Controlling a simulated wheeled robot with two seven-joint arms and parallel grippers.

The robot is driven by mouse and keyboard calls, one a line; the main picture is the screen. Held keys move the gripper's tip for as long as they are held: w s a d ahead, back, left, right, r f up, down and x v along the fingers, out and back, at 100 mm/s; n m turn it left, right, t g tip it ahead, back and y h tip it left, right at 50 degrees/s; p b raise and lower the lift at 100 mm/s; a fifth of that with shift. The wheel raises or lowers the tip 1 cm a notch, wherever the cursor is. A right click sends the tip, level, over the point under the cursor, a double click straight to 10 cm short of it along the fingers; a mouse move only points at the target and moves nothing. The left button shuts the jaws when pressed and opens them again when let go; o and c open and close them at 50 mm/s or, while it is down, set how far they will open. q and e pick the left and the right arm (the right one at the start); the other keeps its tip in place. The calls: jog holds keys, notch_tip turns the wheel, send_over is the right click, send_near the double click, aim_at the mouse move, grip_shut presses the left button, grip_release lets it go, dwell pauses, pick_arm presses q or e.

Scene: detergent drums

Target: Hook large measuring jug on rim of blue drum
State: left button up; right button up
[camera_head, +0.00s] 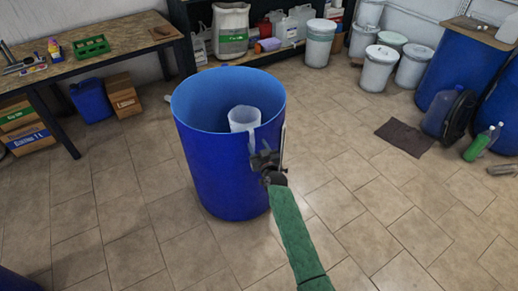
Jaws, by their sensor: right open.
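The open blue drum (225,172) stands upright on the tiled floor in the middle of the view. The white measuring jug (243,118) shows inside the drum's mouth, close to its right front rim. Its lower part is hidden behind the drum wall. A pale strip by the rim below the jug looks like part of its handle, but I cannot tell exactly how it sits on the rim. My right gripper (266,158) is open at the outside of the drum's right front wall, just below the rim and beside the jug. My left gripper is not in view.
A workbench (100,62) with a green crate (91,46) stands at the upper left. A shelf with a white sack (231,32) and several white buckets (378,70) line the back. More blue drums (460,62) stand at the right. The floor around the middle drum is clear.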

aim_at(252, 134)
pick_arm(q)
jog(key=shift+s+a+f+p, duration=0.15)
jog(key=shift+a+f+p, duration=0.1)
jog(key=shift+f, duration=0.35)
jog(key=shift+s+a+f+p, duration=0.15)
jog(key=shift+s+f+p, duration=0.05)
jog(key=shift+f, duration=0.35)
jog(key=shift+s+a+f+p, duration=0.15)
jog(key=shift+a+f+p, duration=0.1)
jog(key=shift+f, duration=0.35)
pick_arm(e)
jog(key=shift+x, duration=3.2)
grip_shut()
jog(key=c, duration=0.8)
grip_release()
grip_shut()
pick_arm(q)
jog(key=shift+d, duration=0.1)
